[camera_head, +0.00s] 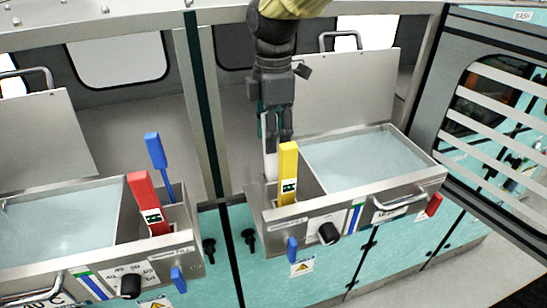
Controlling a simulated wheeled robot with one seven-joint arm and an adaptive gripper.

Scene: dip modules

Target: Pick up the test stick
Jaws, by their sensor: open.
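My gripper (275,128) points down above the narrow left compartment of the right-hand basin. It is open, just behind the yellow paddle (289,170), which stands upright in that compartment and bears a small dark label. A thin pale upright piece (269,160) shows under the fingers, partly hidden by the paddle; I cannot tell whether it is touched. A blue stick (157,155) stands tilted in the left-hand basin's narrow compartment, beside a red paddle (148,203) with a similar label. I cannot tell which of these is the test stick.
The right-hand basin (404,206) and left-hand basin (118,262) hold pale liquid, with raised metal lids behind. A metal post (203,110) stands between them, left of my arm. A slatted panel (505,125) closes the right side.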

